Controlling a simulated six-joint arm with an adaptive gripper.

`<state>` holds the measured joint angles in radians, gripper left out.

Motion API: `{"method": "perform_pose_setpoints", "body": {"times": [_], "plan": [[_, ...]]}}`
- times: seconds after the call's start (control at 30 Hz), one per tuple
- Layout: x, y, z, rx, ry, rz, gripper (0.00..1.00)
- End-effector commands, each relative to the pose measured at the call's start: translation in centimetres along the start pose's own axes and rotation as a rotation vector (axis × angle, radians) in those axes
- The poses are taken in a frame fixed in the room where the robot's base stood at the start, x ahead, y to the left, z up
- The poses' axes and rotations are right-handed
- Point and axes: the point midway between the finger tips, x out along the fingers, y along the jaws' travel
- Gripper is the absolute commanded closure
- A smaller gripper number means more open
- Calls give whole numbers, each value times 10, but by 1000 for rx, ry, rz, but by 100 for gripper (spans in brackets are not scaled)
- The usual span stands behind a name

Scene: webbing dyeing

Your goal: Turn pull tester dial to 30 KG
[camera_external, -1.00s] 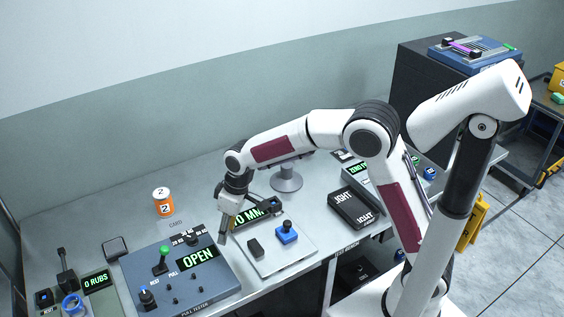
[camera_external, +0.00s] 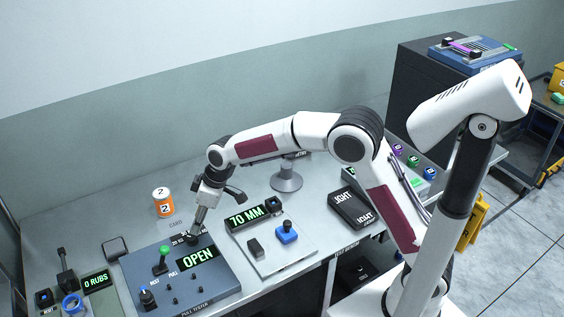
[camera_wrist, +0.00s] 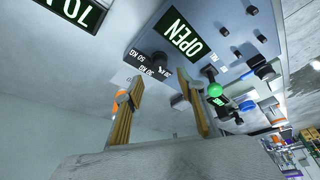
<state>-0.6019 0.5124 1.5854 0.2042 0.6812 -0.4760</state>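The pull tester (camera_external: 215,287) is a blue box on the bench with a display (camera_external: 198,258) reading OPEN. Its black dial (camera_external: 192,239) is at the back right of the panel and also shows in the wrist view (camera_wrist: 160,57), near labels including 30 KG and 50 KG. My gripper (camera_external: 195,231) points down at the dial from above. In the wrist view its two tan fingers (camera_wrist: 159,79) are apart, with the dial just beyond and between the tips. I cannot tell whether they touch it, nor which label the dial points to.
A green-topped lever (camera_external: 163,254) and small black knobs stand on the tester. To its right is a grey device with a 70 MM display (camera_external: 247,217) and a blue knob (camera_external: 287,233). An orange-and-white can (camera_external: 163,202) stands behind the tester.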

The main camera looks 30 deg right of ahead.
Motion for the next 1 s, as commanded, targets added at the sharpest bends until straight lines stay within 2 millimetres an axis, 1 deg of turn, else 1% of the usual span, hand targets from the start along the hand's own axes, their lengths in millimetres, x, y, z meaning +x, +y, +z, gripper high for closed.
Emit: {"method": "perform_pose_setpoints", "body": {"times": [0.17, 0.27, 0.73, 0.9, 1.0], "plan": [[7, 0, 0, 0, -2, -1, 61], [15, 0, 0, 0, -2, -1, 61], [64, 0, 1, 1, -2, -1, 61], [74, 0, 0, 1, -1, -1, 61], [77, 0, 0, 1, 0, 0, 61]]}}
